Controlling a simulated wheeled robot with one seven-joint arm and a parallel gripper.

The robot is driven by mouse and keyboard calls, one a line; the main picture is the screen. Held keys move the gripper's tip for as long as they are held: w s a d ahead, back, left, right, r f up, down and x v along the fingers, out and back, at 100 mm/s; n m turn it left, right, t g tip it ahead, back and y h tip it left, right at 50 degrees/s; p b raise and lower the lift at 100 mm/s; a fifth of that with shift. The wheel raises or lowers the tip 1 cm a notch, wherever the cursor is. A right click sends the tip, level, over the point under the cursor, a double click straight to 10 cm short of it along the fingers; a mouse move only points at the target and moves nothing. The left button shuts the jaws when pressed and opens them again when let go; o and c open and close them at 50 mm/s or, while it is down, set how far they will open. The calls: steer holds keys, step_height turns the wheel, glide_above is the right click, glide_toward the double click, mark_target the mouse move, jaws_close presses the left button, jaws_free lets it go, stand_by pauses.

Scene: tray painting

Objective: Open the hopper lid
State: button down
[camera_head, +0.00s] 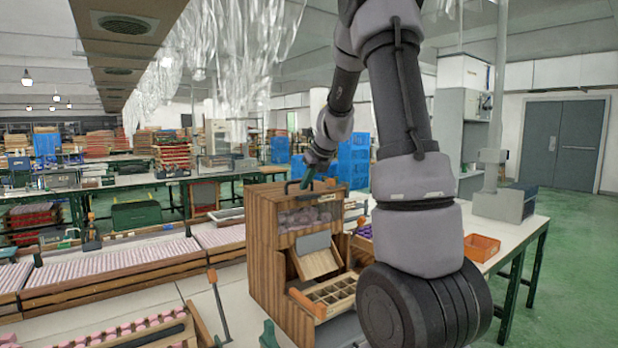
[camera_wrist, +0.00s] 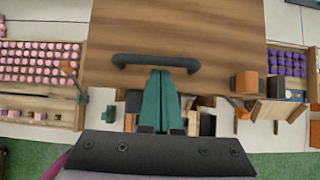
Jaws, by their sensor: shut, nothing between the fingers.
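The wooden hopper (camera_head: 263,250) stands on the bench in the head view. Its lid (camera_wrist: 190,28) is a flat brown wooden panel and lies closed on top. A dark bar handle (camera_wrist: 128,60) sits near the lid's edge and also shows in the head view (camera_head: 288,188). My gripper (camera_wrist: 160,74) has green fingers, pressed together and empty. In the wrist view its tips overlap the middle of the handle. I cannot tell whether they touch it. In the head view my gripper (camera_head: 307,180) is at the hopper's top, beside the handle.
Trays of pink pieces (camera_wrist: 40,62) lie left, purple pieces (camera_wrist: 286,62) right. An orange bin (camera_head: 481,247) stands on the right bench.

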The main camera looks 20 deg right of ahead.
stand_by(0.4)
steer(key=shift+w+a+r+g, duration=0.1)
steer(key=shift+w+r+g, duration=0.15)
steer(key=shift+r, duration=0.4)
